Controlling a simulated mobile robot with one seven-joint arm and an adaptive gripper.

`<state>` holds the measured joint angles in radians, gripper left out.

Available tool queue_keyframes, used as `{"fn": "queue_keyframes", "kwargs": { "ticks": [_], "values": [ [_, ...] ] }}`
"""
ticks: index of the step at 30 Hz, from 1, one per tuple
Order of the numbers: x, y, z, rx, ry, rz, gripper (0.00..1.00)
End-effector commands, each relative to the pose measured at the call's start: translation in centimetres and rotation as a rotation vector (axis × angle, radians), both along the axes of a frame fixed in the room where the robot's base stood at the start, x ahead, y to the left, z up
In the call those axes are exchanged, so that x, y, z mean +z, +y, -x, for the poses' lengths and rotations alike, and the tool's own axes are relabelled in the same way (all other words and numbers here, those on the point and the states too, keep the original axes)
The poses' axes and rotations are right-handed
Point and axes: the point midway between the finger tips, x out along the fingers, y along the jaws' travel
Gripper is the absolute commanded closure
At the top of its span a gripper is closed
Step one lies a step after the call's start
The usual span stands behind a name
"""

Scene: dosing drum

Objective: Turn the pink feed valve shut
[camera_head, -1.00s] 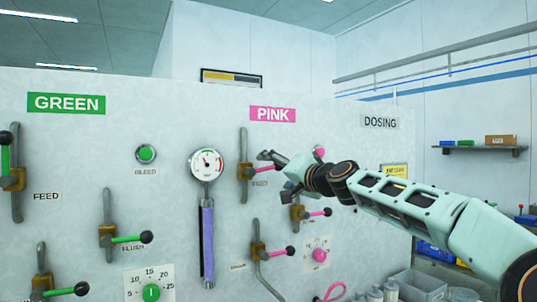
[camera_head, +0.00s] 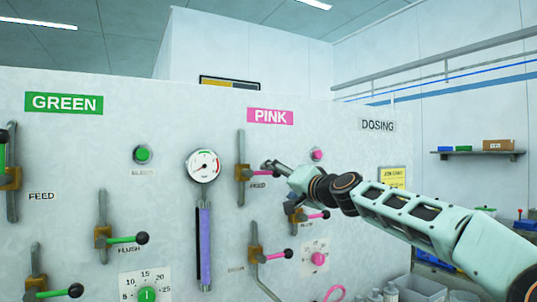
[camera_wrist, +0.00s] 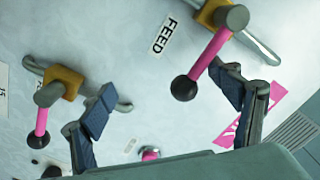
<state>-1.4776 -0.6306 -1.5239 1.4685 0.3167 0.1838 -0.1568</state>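The pink feed valve has a brass body (camera_head: 243,172) on a vertical grey pipe below the PINK sign (camera_head: 270,116). Its pink lever (camera_wrist: 208,58) with a black ball knob (camera_wrist: 185,88) sticks out across the pipe, to the right in the head view, where my gripper partly hides it. My gripper (camera_wrist: 165,92) is open in front of the panel. In the wrist view, the knob shows between the two fingers, nearer the right one. I cannot tell whether that finger touches the lever. The FEED label (camera_wrist: 165,36) is beside the lever.
Two more pink-levered valves sit close below, one partly behind my gripper (camera_head: 297,212) and one lower left (camera_head: 256,255). A pink button (camera_head: 317,154), a pink dial (camera_head: 318,259) and a round gauge (camera_head: 202,166) are nearby. Green-levered valves (camera_head: 103,237) stand at left.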

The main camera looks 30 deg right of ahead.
Motion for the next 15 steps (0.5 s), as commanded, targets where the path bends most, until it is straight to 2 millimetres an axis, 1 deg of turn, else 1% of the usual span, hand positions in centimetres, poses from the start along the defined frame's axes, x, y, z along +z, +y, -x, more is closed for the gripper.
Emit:
{"fn": "queue_keyframes", "kwargs": {
  "ticks": [1, 8, 15],
  "values": [
    [-0.24, -0.03, 0.0, 0.001, 0.004, 0.001, 0.19],
    [-0.23, 0.01, 0.0, 0.001, 0.006, 0.001, 0.19],
    [0.58, 0.69, 0.02, 0.001, 0.004, 0.002, 0.19]
  ]
}}
